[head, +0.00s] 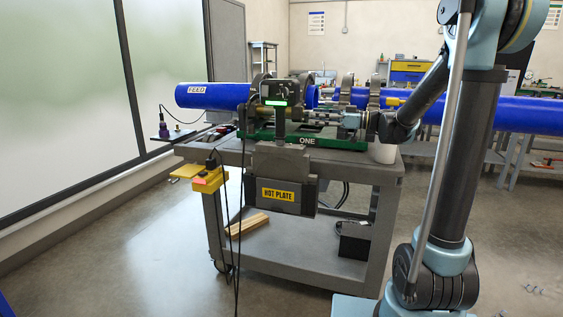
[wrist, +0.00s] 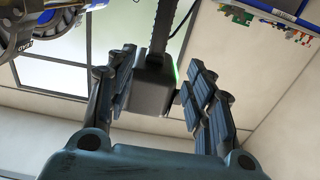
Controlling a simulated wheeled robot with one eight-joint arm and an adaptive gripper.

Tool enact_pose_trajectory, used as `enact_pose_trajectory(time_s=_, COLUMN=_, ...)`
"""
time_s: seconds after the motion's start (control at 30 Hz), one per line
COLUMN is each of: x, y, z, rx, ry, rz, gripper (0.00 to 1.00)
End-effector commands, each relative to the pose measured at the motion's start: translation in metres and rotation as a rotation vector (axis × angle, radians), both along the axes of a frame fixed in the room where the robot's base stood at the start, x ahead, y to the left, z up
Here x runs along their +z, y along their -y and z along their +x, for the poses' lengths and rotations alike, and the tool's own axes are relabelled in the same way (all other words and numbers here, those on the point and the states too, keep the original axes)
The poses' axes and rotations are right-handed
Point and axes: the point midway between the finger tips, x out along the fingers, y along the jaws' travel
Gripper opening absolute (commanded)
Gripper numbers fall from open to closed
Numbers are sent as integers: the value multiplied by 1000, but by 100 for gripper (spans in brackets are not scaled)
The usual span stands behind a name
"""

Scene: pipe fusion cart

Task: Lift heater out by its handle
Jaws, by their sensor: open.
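The heater stands upright at the cart's front, its dark head with a green display (head: 275,102) above the grey holster marked HOT PLATE (head: 278,180). Its plate is hidden in the holster. In the wrist view the heater's dark box (wrist: 153,92) with a green lit edge and the black ribbed handle (wrist: 162,30) show ahead. My gripper (wrist: 157,80) is open, with one finger on each side of the box. In the head view my gripper (head: 312,114) reaches in from the right, level with the heater's head. I cannot tell whether the fingers touch it.
The fusion machine with its green base (head: 308,141) and clamp rings sits on the grey cart (head: 388,171). A yellow box (head: 207,180) and hanging cables are at front left.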

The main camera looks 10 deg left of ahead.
Motion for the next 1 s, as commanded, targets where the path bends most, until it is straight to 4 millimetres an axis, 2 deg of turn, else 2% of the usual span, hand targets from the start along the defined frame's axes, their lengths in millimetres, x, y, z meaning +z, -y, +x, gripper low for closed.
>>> enact_pose_trajectory(time_s=0.5, x=0, y=-79, z=5, rx=3, ry=-1, rz=-1, gripper=48)
enact_pose_trajectory(time_s=0.63, x=0, y=-92, z=6, rx=2, ry=-2, rz=-1, gripper=48)
enact_pose_trajectory(time_s=0.87, x=-1, y=-101, z=8, rx=0, ry=-2, rz=-2, gripper=48)
enact_pose_trajectory(time_s=1.0, x=-3, y=-114, z=10, rx=2, ry=-2, rz=-2, gripper=48)
